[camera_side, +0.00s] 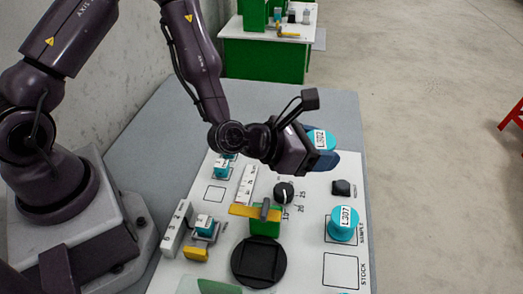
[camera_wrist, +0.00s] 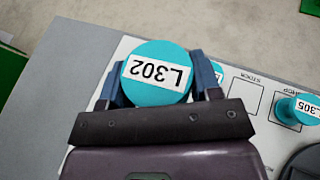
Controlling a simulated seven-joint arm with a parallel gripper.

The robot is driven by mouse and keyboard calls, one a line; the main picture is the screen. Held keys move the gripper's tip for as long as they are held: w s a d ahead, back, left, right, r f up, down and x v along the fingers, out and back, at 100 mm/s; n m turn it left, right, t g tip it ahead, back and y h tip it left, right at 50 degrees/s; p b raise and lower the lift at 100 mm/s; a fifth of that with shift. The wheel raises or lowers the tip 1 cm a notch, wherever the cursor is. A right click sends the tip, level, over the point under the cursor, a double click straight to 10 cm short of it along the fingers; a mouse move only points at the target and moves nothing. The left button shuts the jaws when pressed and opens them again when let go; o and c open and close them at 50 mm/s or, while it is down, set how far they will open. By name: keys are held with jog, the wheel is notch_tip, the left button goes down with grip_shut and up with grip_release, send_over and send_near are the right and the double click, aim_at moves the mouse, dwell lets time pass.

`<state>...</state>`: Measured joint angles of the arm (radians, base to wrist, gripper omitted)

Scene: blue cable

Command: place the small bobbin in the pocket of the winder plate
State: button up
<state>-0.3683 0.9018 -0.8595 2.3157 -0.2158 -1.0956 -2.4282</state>
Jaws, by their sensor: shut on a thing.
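My gripper (camera_side: 322,152) is shut on a teal bobbin labelled L302 (camera_side: 320,138), held above the far right part of the white panel. In the wrist view the bobbin (camera_wrist: 157,75) sits between the two blue fingers, its round labelled top facing the camera. A second teal bobbin (camera_side: 343,223) stands on the square marked SAMPLE; its label looks like L307. The black round plate (camera_side: 258,262) near the front of the panel appears to be the winder plate.
A green block with a yellow lever (camera_side: 264,222) stands just behind the black plate. A black knob (camera_side: 284,193), small teal-topped parts (camera_side: 204,226) and a yellow block (camera_side: 196,254) are also on the panel. The square marked STOCK (camera_side: 340,270) is empty.

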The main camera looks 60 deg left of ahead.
aim_at(342, 271)
jog(key=w+a+r+n+y, duration=0.1)
jog(key=a+r+n+y, duration=0.15)
jog(key=a, duration=0.55)
jog(key=w+a+r+n+y, duration=0.15)
jog(key=a+r, duration=0.25)
jog(key=a, duration=0.5)
jog(key=d+f+m+h, duration=0.1)
jog(key=d+f, duration=0.1)
jog(key=d, duration=0.3)
jog(key=s+d+f+m+h, duration=0.1)
jog(key=d+f, duration=0.1)
jog(key=d, duration=0.3)
jog(key=s+d+f+m+h, duration=0.1)
jog(key=d+f+h, duration=0.1)
jog(key=d, duration=0.4)
jog(key=shift+s+f+m, duration=0.15)
jog(key=shift+s+m, duration=0.05)
jog(key=shift+m, duration=0.1)
jog(key=s+d+f+m+h, duration=0.1)
jog(key=s+d+f, duration=0.1)
jog(key=d, duration=0.6)
jog(key=s+d+f+m+h, duration=0.1)
jog(key=s+d+f, duration=0.1)
jog(key=d, duration=0.5)
jog(key=shift+d+f+g, duration=0.4)
jog(key=shift+f, duration=0.1)
jog(key=shift+f, duration=4.8)
